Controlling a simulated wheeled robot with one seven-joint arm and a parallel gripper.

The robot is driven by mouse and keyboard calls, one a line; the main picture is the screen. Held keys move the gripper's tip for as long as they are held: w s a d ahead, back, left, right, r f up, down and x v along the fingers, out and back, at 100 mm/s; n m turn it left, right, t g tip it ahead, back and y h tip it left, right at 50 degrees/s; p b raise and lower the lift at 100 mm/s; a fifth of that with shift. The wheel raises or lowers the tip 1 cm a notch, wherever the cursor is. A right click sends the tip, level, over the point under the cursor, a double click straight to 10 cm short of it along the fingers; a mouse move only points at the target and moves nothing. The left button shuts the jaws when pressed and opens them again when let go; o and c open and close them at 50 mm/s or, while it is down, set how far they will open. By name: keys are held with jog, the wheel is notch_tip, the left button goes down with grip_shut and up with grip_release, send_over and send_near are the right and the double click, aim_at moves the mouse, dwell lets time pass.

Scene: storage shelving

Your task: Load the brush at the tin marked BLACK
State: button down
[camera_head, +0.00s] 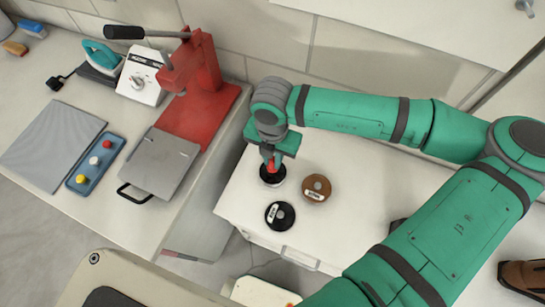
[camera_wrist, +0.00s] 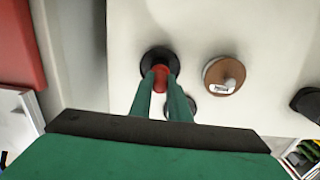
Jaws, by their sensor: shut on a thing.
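My gripper (camera_head: 271,158) points down and is shut on a red handle (camera_head: 270,166), which I take to be the brush; it also shows between the fingers in the wrist view (camera_wrist: 160,80). Directly under the handle is a round black piece (camera_wrist: 157,58); I cannot tell whether it is the brush's head or a separate thing. A black-topped tin (camera_head: 280,215) with a pale label stands nearer the cabinet's front edge. In the wrist view it is mostly hidden behind the fingers. A brown-topped tin (camera_head: 316,188) with a pale label stands to the right. The labels are too small to read.
The tins stand on a white cabinet top (camera_head: 240,196). Left of it, across a gap, a counter holds a red press (camera_head: 197,85), a grey plate (camera_head: 160,163) and a blue tray (camera_head: 95,163). Brown shoes (camera_head: 525,276) lie at the far right. My arm covers the cabinet's right part.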

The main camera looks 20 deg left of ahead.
jog(key=shift+f, duration=0.55)
dwell(1.3)
jog(key=shift+r, duration=3.55)
jog(key=shift+f, duration=3.5)
